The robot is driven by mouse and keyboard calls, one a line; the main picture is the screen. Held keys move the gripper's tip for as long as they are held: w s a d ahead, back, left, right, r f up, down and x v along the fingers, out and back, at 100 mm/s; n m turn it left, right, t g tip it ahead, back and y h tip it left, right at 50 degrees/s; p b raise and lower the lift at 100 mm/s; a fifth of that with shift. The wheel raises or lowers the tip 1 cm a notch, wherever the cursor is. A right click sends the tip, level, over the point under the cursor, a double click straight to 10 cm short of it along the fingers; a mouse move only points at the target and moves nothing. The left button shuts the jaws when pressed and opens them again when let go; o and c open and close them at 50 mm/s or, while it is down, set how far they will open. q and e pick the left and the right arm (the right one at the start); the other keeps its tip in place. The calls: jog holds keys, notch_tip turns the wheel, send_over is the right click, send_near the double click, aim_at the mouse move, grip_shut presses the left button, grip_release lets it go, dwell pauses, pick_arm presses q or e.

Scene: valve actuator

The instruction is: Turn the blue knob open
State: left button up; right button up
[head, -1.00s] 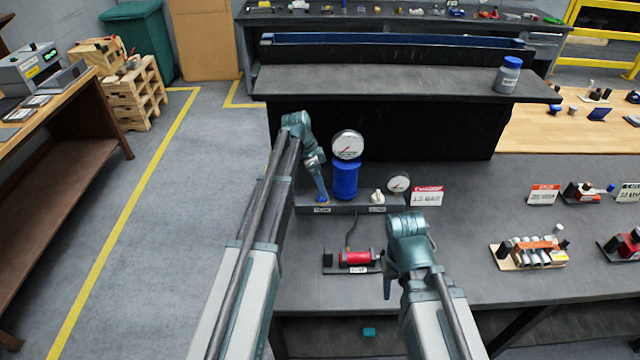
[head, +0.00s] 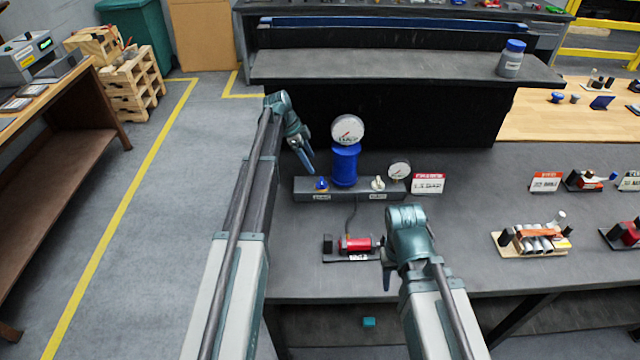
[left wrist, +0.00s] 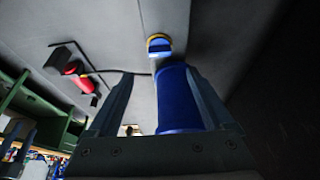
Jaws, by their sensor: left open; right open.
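The blue knob (head: 321,184) with a yellow base sits at the left end of the dark grey valve block (head: 350,196). In the left wrist view the knob (left wrist: 159,46) lies ahead of the fingertips, apart from them. My left gripper (head: 309,168) is open and empty, just above and slightly left of the knob. A blue cylinder (head: 344,166) carrying a round gauge (head: 347,130) stands right of the knob. A white knob (head: 378,183) is on the block's right end. My right gripper (head: 386,272) is open and empty, over the table's front.
A red cylinder device (head: 356,245) lies in front, near my right gripper. A dark raised shelf (head: 400,72) with a blue-capped bottle (head: 511,60) stands behind.

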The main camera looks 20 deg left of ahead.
aim_at(322, 180)
pick_arm(q)
jog(key=b+x, duration=0.6)
jog(key=x, duration=0.2)
jog(key=shift+f+b, duration=0.3)
jog(key=shift+b, duration=0.1)
jog(key=shift+w+d+f+b, duration=0.1)
jog(key=shift+d+f+b, duration=0.2)
jog(key=shift+f+b, duration=0.15)
jog(key=shift+r, duration=0.1)
grip_shut()
